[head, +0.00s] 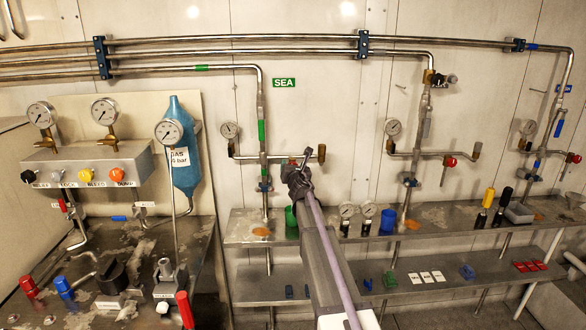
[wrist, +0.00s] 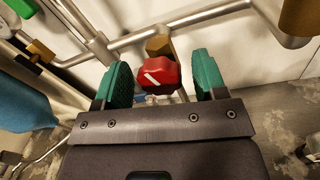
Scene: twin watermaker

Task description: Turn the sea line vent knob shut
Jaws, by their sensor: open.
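The sea line vent knob is a red faceted knob (wrist: 160,75) with a white mark, on a brass fitting (wrist: 158,46) below a steel pipe. In the wrist view it sits between the two green finger pads of my gripper (wrist: 166,84), with a visible gap on each side. My gripper is open and holds nothing. In the head view my gripper (head: 301,165) is at the sea line branch, below the green SEA sign (head: 284,83). There my arm hides most of the knob.
The sea line pipe (head: 261,130) with green bands and a gauge (head: 229,130) stands left of my gripper. A steel shelf (head: 440,232) with a green cup (head: 291,216), small gauges and a blue cup (head: 388,221) lies below. Other pipe branches stand to the right.

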